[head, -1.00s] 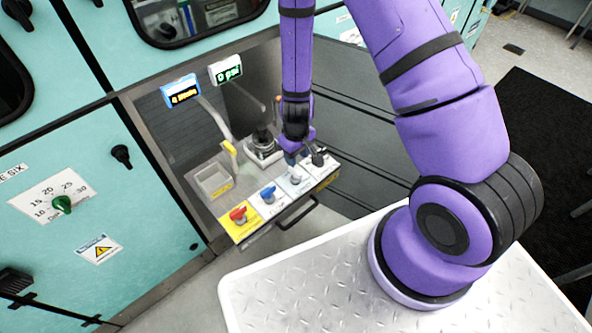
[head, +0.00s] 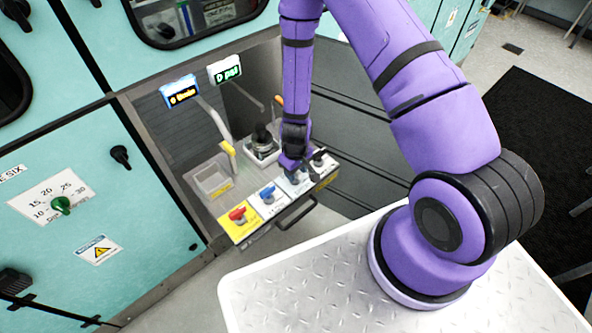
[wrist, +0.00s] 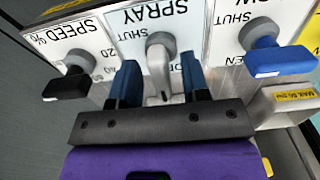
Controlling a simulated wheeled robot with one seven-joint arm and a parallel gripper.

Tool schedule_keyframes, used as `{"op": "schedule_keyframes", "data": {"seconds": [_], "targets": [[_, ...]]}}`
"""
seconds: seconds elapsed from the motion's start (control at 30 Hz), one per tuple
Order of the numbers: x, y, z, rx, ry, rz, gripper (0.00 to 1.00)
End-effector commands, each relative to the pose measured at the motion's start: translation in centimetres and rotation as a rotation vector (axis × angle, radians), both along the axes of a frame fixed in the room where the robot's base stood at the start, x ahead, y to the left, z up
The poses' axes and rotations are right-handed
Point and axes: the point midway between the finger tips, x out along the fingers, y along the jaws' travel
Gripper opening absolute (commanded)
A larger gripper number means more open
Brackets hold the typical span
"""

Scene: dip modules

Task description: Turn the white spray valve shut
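The white spray valve (wrist: 158,62) is in the wrist view, on a white panel marked SPRAY (wrist: 184,22). Its pale handle points down the picture, between my two blue fingertips. My gripper (wrist: 160,82) is open, with one finger on each side of the handle and a visible gap on both sides. The word SHUT is left of the knob; the OPEN label is mostly hidden behind the right finger. In the head view my gripper (head: 292,164) is down at the valve panel and covers most of the spray valve.
A blue valve (wrist: 275,58) is close on the right in the wrist view, and a black speed knob (wrist: 70,80) on the left.

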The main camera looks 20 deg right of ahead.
Motion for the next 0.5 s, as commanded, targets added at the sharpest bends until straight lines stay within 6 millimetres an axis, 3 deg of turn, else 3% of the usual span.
{"op": "schedule_keyframes", "data": {"seconds": [0.03, 0.17, 0.2, 0.5], "targets": [[-0.01, 0.00, 0.01, 0.000, 0.000, 0.000, 0.33], [-0.01, 0.00, 0.02, 0.000, 0.000, 0.000, 0.04], [-0.01, -0.01, 0.02, 0.000, 0.000, 0.000, 0.00], [-0.01, 0.01, 0.03, 0.000, 0.000, -0.024, 0.00]]}}
